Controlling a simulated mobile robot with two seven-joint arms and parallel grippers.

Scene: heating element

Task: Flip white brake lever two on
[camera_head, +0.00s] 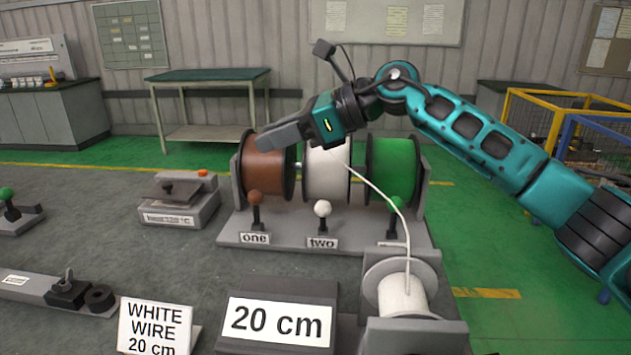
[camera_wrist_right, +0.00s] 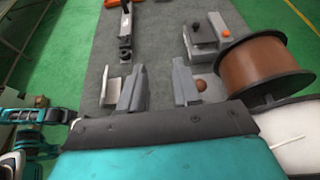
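The white brake lever two (camera_head: 322,210) has a white ball knob on a black stem, upright behind the "two" label (camera_head: 322,243). It stands in front of the white wire spool (camera_head: 327,175). The white lever is not visible there. My left gripper is not in view.
Brown lever one (camera_head: 255,198) and the green lever (camera_head: 396,204) flank lever two. A white wire (camera_head: 375,190) runs from the white spool to a small front spool (camera_head: 402,295). A "20 cm" sign (camera_head: 277,321) stands in front. A grey device (camera_head: 180,198) is left.

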